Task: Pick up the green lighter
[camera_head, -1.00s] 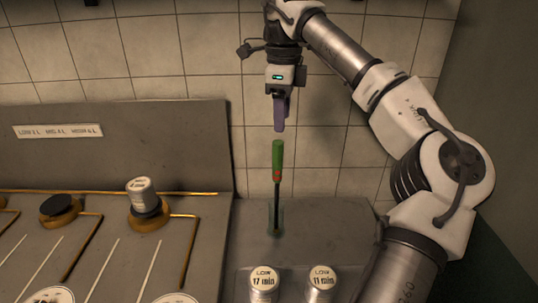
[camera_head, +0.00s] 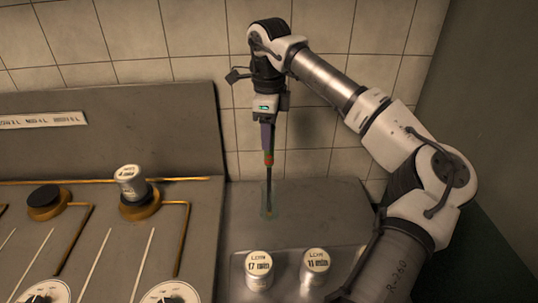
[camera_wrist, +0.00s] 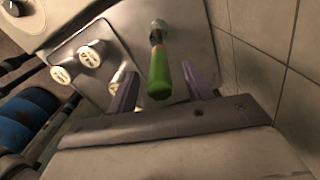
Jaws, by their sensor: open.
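The green lighter (camera_wrist: 160,80) stands upright in a clear holder (camera_head: 269,203) on the grey counter. In the head view its dark lower rod (camera_head: 269,187) and orange collar show, while its green handle is mostly hidden behind my gripper (camera_head: 267,138). My gripper is at the handle's height. In the wrist view the open purple fingers of my gripper (camera_wrist: 162,88) are on either side of the green handle, with a gap visible on both sides.
A tiled wall (camera_head: 320,150) is close behind.

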